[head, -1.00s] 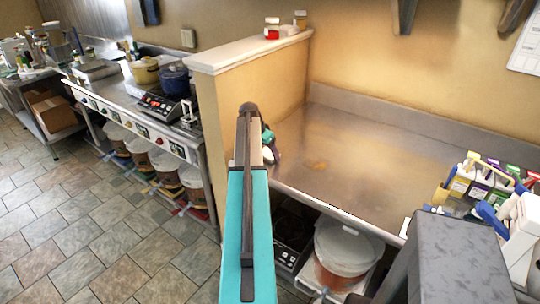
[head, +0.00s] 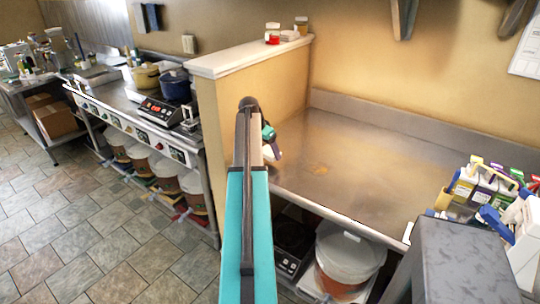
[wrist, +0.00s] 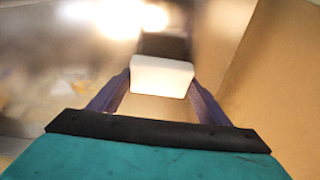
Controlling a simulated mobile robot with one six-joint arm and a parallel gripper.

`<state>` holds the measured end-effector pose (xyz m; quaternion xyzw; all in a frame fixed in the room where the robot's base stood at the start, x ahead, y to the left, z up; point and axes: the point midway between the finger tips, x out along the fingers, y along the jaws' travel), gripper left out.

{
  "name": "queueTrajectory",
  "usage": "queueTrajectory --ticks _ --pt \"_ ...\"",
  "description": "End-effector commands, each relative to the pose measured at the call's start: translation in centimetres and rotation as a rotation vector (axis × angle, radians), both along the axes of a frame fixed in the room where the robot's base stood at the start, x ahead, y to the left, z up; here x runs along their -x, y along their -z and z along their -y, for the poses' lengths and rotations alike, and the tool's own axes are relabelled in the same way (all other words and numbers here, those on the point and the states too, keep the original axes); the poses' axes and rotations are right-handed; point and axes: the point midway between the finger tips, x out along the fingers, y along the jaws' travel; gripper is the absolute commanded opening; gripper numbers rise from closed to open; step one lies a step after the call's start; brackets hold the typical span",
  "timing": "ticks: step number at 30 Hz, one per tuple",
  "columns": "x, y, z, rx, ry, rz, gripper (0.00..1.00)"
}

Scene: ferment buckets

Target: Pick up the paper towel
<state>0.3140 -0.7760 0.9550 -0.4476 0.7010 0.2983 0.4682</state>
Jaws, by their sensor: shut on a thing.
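The paper towel appears as a small white block (wrist: 162,76) between my gripper's two purple fingers in the wrist view. My gripper (wrist: 161,88) is shut on it. In the head view my gripper (head: 272,146) shows just right of my arm's end, near the partition wall and over the left end of the steel counter. A small pale part of the towel (head: 270,154) shows there; the rest is hidden behind my arm and gripper. I cannot tell whether the towel is clear of the counter.
The steel counter (head: 350,148) is bare in the middle. A tan partition (head: 258,95) with a white ledge stands at its left. Several bottles and boxes (head: 484,188) crowd its right end. A white-lidded bucket (head: 348,257) sits beneath. Stoves and pots line the left wall.

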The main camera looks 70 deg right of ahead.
Motion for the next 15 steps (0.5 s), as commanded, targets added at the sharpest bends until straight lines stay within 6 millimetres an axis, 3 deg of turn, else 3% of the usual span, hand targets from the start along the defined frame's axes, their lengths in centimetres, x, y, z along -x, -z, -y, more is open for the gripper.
queueTrajectory --ticks 15 --pt "-4.3 -0.4 -9.1 0.000 -0.004 -0.001 0.50"
